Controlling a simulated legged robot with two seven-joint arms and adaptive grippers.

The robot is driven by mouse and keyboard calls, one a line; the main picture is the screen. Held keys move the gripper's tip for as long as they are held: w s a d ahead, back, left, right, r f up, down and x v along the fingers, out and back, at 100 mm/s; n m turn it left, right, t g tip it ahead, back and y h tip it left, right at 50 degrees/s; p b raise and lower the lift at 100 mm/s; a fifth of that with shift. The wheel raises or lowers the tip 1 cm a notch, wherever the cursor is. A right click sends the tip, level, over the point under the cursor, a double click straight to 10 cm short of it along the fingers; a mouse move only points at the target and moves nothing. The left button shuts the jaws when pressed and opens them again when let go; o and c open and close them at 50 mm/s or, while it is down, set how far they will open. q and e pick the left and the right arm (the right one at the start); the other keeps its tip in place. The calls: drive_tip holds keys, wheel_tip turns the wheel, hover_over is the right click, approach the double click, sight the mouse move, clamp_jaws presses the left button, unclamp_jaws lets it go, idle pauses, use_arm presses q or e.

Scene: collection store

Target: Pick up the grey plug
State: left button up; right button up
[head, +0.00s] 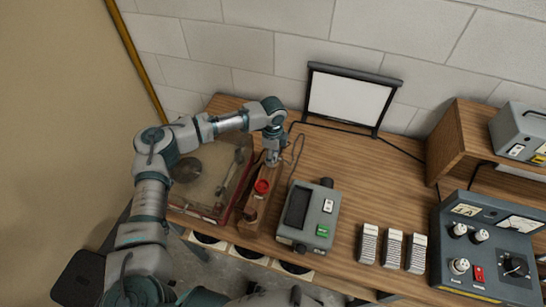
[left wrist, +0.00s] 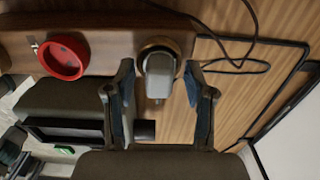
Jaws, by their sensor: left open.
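The grey plug (left wrist: 160,78) sits in a round brass-rimmed socket on a wooden block (left wrist: 112,50), seen in the left wrist view. My left gripper (left wrist: 158,80) is open, with one finger on each side of the plug and a gap showing at both sides. In the head view my left gripper (head: 272,157) is over the far end of the wooden block (head: 253,212) and largely hides the plug there. A red round socket (left wrist: 63,57) is on the same block, also seen in the head view (head: 262,187). My right gripper is not in view.
A grey device with a green button (head: 309,215) stands right of the block. A record player (head: 213,180) is to its left. A dark cable (left wrist: 240,62) loops near the plug. A framed white screen (head: 347,97) stands behind. Bare tabletop (head: 370,180) lies right.

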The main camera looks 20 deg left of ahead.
use_arm(q)
clamp_jaws()
